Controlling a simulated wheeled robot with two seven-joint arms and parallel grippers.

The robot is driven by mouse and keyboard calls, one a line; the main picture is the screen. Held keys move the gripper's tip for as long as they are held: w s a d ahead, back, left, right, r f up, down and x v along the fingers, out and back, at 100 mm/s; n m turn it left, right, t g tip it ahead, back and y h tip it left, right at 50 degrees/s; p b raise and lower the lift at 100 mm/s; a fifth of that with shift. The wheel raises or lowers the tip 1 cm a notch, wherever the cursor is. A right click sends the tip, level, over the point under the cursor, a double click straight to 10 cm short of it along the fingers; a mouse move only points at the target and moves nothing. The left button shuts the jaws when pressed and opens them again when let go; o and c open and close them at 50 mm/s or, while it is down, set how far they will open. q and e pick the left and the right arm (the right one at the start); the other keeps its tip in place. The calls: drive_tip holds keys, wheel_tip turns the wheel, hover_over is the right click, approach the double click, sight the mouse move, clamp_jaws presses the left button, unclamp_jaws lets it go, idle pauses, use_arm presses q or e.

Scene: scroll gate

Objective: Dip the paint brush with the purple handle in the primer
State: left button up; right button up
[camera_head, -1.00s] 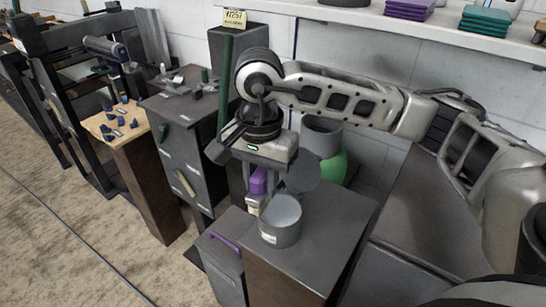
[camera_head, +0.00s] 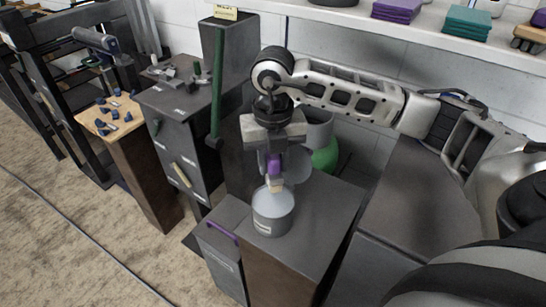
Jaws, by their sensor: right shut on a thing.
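My right gripper (camera_head: 274,155) points down and is shut on the purple handle of the paint brush (camera_head: 275,170). The brush hangs upright with its pale bristles (camera_head: 275,186) lowest, over the mouth of the grey primer can (camera_head: 272,213). The bristle tip overlaps the can's opening; I cannot tell whether it touches the primer. The can stands open on a dark cabinet top (camera_head: 319,208), and a round grey lid shows behind it. My left gripper is not in view.
A green rounded container (camera_head: 325,157) stands behind the cabinet. A dark cabinet with a green pole (camera_head: 217,85) is to the left, beyond it a wooden block (camera_head: 110,117) with small blue pieces. A wall shelf (camera_head: 430,38) runs along the upper right.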

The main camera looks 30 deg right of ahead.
sight(273, 180)
drive_tip(key=shift+f+b, duration=0.35)
drive_tip(key=shift+f, duration=0.2)
wheel_tip(273, 180, down, 4)
drive_tip(key=b, duration=0.3)
drive_tip(key=shift+f, duration=0.15)
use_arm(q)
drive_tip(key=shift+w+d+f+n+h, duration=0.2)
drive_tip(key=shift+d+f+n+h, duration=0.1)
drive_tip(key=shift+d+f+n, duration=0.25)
use_arm(e)
drive_tip(key=shift+f, duration=0.3)
use_arm(q)
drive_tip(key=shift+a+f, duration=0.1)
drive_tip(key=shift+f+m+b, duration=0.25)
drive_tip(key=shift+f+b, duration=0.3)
drive_tip(key=shift+b, duration=0.2)
use_arm(e)
drive_tip(key=shift+f, duration=0.6)
drive_tip(key=shift+r+p, duration=2.55)
drive_tip(key=shift+r, duration=1.1)
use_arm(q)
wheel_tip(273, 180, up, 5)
